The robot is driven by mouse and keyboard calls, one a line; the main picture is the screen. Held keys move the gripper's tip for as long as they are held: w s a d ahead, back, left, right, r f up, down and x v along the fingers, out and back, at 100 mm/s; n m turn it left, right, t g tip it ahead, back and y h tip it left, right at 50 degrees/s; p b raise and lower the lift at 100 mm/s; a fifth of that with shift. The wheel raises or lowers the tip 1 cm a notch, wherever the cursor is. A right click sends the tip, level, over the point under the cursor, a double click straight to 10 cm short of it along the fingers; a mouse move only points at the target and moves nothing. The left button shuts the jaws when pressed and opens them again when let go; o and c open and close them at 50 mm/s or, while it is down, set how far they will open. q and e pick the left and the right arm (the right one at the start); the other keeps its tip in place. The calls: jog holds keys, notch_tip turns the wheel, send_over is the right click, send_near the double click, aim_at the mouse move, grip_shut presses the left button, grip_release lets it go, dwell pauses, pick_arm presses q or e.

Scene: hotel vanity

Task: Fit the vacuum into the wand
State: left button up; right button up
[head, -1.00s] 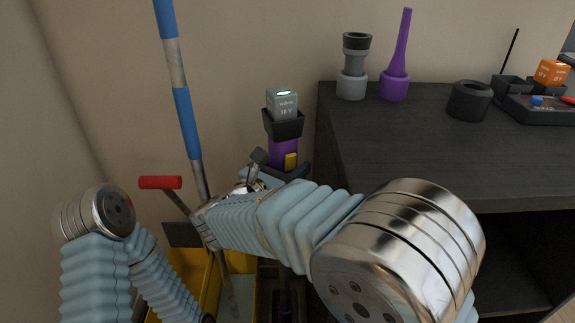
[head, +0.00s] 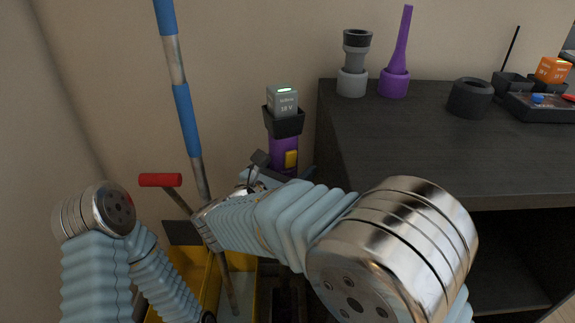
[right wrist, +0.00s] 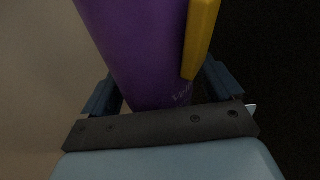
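The vacuum is a purple upright body (head: 283,150) with a yellow button, a dark collar and a grey 18 V battery on top with a green light. It stands about upright left of the dark cabinet. My right gripper (head: 280,174) is around its lower body, partly hidden by my right arm. In the right wrist view the purple vacuum body (right wrist: 140,45) sits between the two blue fingers. The vacuum's lower end is hidden behind my arm. I cannot make out the wand. My left arm is at the lower left; its gripper is out of sight.
The dark cabinet (head: 430,150) fills the right side. On it stand a grey nozzle (head: 354,62), a purple crevice nozzle (head: 398,60), a dark ring (head: 470,98) and a charger with an orange battery (head: 553,70). A blue-banded pole (head: 186,115) and a yellow bucket (head: 245,285) are at left.

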jog(key=shift+r, duration=0.1)
jog(key=v, duration=1.3)
jog(key=shift+s+a, duration=0.2)
jog(key=shift+s, duration=0.15)
